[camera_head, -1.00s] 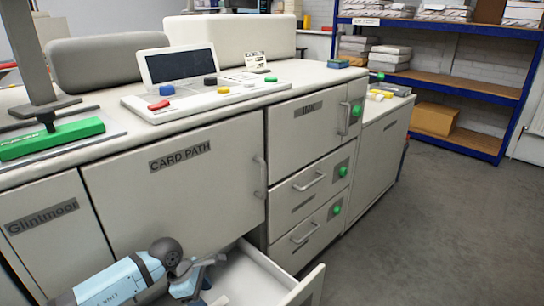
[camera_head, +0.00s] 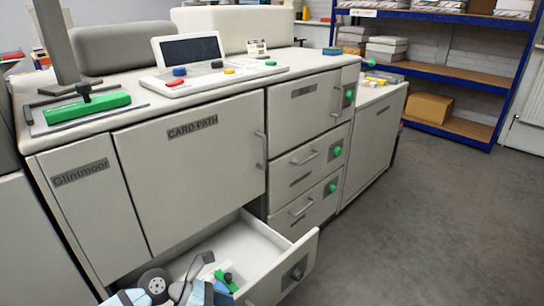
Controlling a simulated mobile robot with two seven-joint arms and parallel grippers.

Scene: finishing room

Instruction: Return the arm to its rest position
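My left arm comes in from the bottom edge, light blue with dark grey joints. Its gripper (camera_head: 196,278) is low in the picture, over or in front of the open drawer (camera_head: 265,285). The fingers are small and partly cut off by the frame, so I cannot tell whether they are open or shut. A small green part (camera_head: 228,281) shows in the drawer beside the gripper; whether it touches the gripper is unclear. My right gripper is out of view.
The drawer juts out under the white machine's card path door (camera_head: 195,180). A control panel (camera_head: 215,75) and a green-handled part (camera_head: 88,107) are on top. Closed drawers (camera_head: 310,160) stand right. Blue shelving (camera_head: 450,75) is behind; the grey floor at right is clear.

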